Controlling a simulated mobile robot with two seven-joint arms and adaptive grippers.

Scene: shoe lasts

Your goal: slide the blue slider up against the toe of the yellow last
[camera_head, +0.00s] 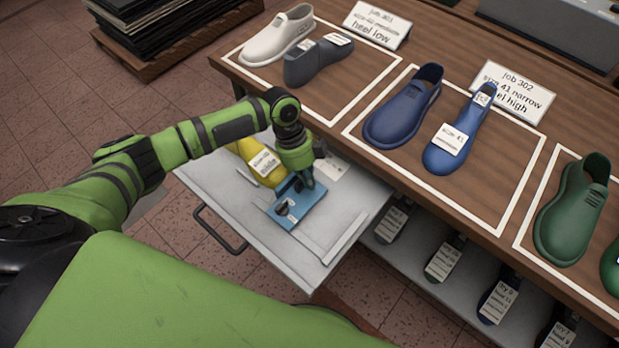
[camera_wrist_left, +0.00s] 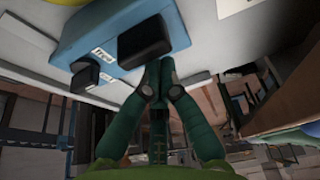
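The yellow last (camera_head: 251,155) lies with a white label in the pulled-out drawer in the head view, partly behind my arm. The blue slider (camera_head: 287,212) sits on the drawer's tray, in front of and to the right of the last. It carries black blocks, and it also shows in the left wrist view (camera_wrist_left: 108,42) with a black block (camera_wrist_left: 146,37) on it. I cannot tell the gap between slider and last. My right gripper is out of view.
The grey drawer (camera_head: 225,204) has a dark handle (camera_head: 222,229) at its front. A wooden bench (camera_head: 330,100) above it holds white-grey, blue and green lasts with cards. A shelf of labelled lasts (camera_head: 445,256) lies below the bench. Dark sheets (camera_head: 150,30) are stacked at back left.

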